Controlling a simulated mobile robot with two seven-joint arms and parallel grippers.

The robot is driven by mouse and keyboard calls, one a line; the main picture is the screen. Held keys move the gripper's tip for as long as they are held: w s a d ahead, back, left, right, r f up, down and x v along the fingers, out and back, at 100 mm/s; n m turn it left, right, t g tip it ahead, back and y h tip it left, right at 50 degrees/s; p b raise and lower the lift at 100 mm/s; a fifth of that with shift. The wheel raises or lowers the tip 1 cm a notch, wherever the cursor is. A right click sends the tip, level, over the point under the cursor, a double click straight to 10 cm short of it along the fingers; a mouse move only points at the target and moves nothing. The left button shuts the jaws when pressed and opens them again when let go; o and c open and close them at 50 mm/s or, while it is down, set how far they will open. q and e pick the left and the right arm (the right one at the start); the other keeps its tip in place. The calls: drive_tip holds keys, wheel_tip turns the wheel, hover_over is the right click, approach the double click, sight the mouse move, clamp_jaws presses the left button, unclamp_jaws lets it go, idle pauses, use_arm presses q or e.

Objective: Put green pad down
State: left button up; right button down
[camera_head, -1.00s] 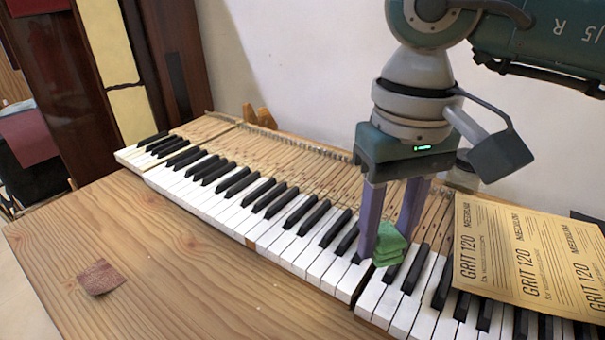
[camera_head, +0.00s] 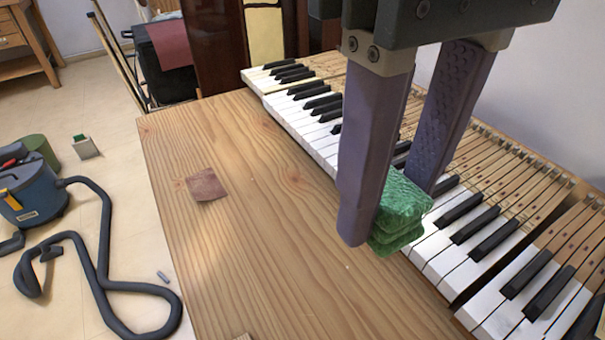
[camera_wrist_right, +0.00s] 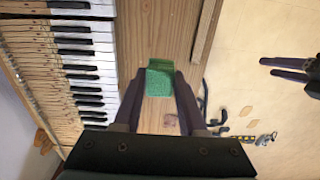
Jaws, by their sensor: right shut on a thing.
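The green pad (camera_head: 402,206) is a folded, textured block between the fingers of my right gripper (camera_head: 392,212). The gripper is shut on it and holds it near the front edge of the piano keys, at the border with the bare wood. In the right wrist view the pad (camera_wrist_right: 160,80) sits between the two dark fingers (camera_wrist_right: 160,85), over the wooden surface beside the keys. I cannot tell the pad's height above the wood. My left gripper (camera_wrist_right: 285,74) appears at the right side of the wrist view, with two dark fingers apart and nothing between them.
The wooden table (camera_head: 250,240) is mostly bare left of the piano keys (camera_head: 470,235). A brown sandpaper piece (camera_head: 206,185) lies on it. A blue vacuum (camera_head: 35,190) with a dark hose (camera_head: 100,225) stands on the floor to the left.

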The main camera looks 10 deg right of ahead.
drive_tip(key=b, duration=0.2)
hover_over(344, 338)
wheel_tip(344, 338, down, 15)
drive_tip(key=shift+a+f, duration=0.1)
wheel_tip(344, 338, down, 4)
drive_tip(key=shift+f+b, duration=0.2)
drive_tip(key=shift+b, duration=0.3)
drive_tip(key=shift+f, duration=0.2)
drive_tip(key=shift+c, duration=2.3)
unclamp_jaws()
drive_tip(key=shift+r, duration=0.1)
